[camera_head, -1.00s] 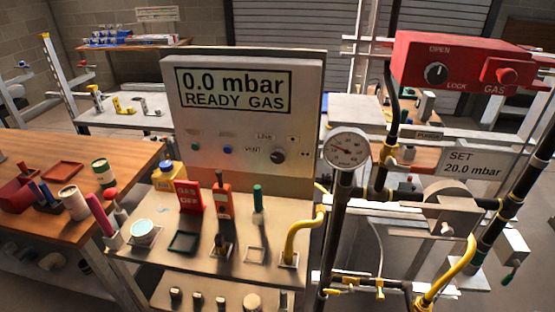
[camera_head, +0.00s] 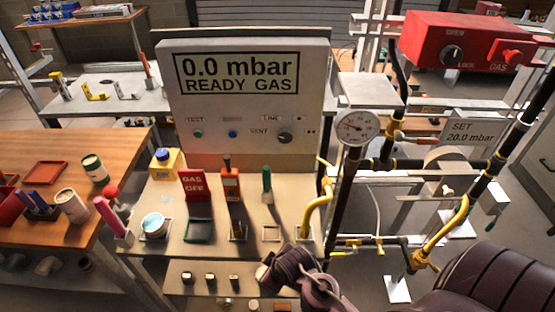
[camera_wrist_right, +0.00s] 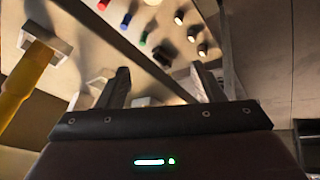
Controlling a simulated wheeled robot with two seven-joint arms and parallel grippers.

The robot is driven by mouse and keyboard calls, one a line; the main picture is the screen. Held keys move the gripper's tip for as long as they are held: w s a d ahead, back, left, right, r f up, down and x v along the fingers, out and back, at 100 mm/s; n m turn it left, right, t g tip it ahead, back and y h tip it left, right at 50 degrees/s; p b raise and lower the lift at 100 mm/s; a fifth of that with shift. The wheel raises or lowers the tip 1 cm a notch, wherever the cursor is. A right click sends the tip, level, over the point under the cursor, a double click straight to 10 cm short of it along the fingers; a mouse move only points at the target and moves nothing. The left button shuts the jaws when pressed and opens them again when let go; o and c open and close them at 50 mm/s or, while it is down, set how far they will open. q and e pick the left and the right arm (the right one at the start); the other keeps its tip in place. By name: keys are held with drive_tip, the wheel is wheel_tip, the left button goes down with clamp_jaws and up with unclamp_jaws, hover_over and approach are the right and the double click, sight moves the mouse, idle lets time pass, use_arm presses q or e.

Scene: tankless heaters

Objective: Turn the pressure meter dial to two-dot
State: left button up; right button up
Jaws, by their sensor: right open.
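The pressure meter panel (camera_head: 245,160) stands upright at the back of the bench and reads 0.0 mbar READY GAS. Its dark round dial (camera_head: 285,136) sits at the lower right, with VENT on its left, LINE above left, one dot above right and two dots (camera_head: 311,132) on its right. The dial's pointer is too small to read. My right gripper (camera_head: 284,268) is low in front of the bench, well below the dial and apart from it. In the right wrist view its two fingers (camera_wrist_right: 160,72) are spread with nothing between them. My left gripper is out of view.
A yellow pipe (camera_head: 316,210) rises at the bench's right edge, near a round gauge (camera_head: 357,126) on dark pipes.

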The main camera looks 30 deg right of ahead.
drive_tip(key=w+r+n+t, duration=0.1)
drive_tip(key=w, duration=0.1)
drive_tip(key=w+d+r+n+t, duration=0.1)
drive_tip(key=w+d+n, duration=0.1)
drive_tip(key=w, duration=0.1)
drive_tip(key=shift+w+d+r+t+h, duration=0.2)
drive_tip(key=shift+w+r+t+h, duration=0.1)
drive_tip(key=shift+r+t+h, duration=0.1)
drive_tip(key=w+d+r+n+t+h, duration=0.2)
drive_tip(key=w+d+r+n+t, duration=0.15)
drive_tip(key=w+r+n, duration=0.2)
drive_tip(key=n+t+h+p, duration=0.2)
drive_tip(key=n+t+h, duration=0.1)
drive_tip(key=n+h, duration=0.35)
approach(285, 138)
drive_tip(key=p+x, duration=0.1)
drive_tip(key=x, duration=0.6)
drive_tip(key=shift+w+d+f+p, duration=0.1)
drive_tip(key=shift+w+d+p, duration=0.2)
drive_tip(key=shift+w+d, duration=0.15)
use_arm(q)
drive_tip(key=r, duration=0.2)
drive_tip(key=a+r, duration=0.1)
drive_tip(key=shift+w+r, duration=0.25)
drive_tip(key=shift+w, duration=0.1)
use_arm(e)
drive_tip(key=c, duration=1)
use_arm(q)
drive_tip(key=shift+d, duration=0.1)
